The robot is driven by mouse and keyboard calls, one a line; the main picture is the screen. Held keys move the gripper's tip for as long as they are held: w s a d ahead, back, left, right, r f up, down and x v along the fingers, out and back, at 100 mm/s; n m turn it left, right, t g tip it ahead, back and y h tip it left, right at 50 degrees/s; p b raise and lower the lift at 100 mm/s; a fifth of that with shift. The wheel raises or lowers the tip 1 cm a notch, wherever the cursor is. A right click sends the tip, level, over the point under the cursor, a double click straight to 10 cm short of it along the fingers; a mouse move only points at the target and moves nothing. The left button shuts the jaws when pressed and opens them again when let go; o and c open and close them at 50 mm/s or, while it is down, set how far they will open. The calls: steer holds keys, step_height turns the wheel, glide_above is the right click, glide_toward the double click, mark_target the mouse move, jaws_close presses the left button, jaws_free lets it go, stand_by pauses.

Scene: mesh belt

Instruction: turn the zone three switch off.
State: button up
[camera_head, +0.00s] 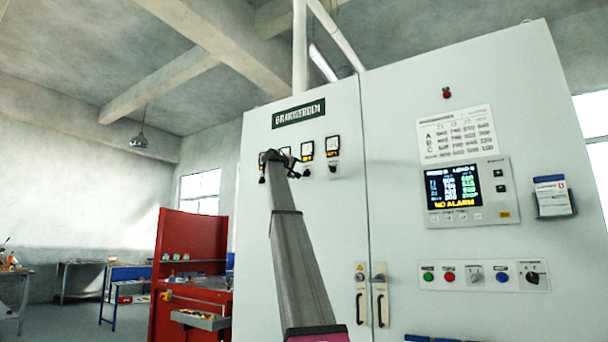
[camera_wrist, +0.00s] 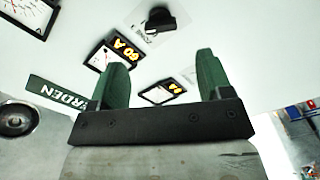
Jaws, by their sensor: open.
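My gripper (camera_head: 283,160) is raised at the upper left of the cabinet, in front of a row of meters and small black switches. In the wrist view its two dark green fingers (camera_wrist: 160,66) stand wide apart with nothing between them. A black knob (camera_wrist: 160,18) on a pale plate shows beyond the fingertips, apart from them; the plate's lettering is only partly legible. In the head view, black switches sit under the right-hand meters, one at the far right (camera_head: 333,168) and one beside it (camera_head: 306,171). I cannot tell which is zone three or how it points. My gripper hides part of the row.
The cabinet (camera_head: 410,110) fills the right. It carries a green sign (camera_head: 298,114), a display (camera_head: 454,188), a button row (camera_head: 484,276) and door handles (camera_head: 380,305). A red workstation (camera_head: 176,250) stands left. Meters (camera_wrist: 115,50) lie near the fingers.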

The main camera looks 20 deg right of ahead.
mark_target(306, 173)
steer(key=x, duration=0.8)
steer(key=shift+w+d, duration=0.25)
steer(key=shift+d, duration=0.05)
steer(key=c, duration=0.9)
